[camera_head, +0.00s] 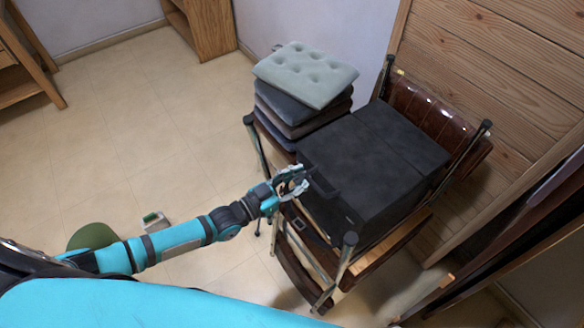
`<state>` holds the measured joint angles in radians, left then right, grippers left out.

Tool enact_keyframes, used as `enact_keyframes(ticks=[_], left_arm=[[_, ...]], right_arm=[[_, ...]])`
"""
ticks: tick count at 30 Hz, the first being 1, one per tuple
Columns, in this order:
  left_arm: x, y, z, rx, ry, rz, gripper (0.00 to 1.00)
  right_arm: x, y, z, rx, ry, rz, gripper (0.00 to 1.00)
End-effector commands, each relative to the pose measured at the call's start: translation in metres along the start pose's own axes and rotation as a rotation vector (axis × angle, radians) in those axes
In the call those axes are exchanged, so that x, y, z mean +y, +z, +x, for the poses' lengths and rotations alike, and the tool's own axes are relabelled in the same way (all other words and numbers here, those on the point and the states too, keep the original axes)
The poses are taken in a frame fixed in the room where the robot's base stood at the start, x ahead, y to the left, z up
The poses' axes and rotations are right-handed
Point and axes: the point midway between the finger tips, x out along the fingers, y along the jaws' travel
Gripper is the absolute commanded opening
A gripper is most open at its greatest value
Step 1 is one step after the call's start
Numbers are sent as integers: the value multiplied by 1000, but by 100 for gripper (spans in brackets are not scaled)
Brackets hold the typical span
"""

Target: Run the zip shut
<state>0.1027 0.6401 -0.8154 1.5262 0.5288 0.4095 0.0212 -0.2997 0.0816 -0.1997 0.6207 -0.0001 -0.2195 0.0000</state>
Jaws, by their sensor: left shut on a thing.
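A black box-shaped case (365,165) lies on a brown chair, with a seam across its dark top. My left gripper (300,180) is at the case's left edge, beside a dark strip or handle (324,187). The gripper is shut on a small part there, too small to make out. I cannot make out the zip or its pull, nor how far it is closed. My right gripper is not in view.
A stack of cushions, pale green on top (305,73), stands at the case's far left. The chair's leather back (425,110) and metal posts surround the case. A wooden wall (490,60) is behind. The tiled floor (130,140) at left is mostly clear.

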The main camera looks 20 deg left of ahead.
Motion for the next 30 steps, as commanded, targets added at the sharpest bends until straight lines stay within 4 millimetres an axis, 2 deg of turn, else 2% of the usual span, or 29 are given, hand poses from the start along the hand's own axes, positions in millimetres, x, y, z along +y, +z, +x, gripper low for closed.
enact_keyframes(ticks=[1, 6, 15, 21, 30], left_arm=[[16, -3, -1, -2, 2, -11, 0], [63, -4, -1, -1, 1, -12, 0], [133, -2, 0, -1, 1, -7, 0], [157, 0, -1, -2, 1, -3, 0], [165, 0, -1, -1, 4, -1, 0]], right_arm=[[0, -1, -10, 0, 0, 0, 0], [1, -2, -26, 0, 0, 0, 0], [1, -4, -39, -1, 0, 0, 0], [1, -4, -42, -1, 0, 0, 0], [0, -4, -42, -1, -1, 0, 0]])
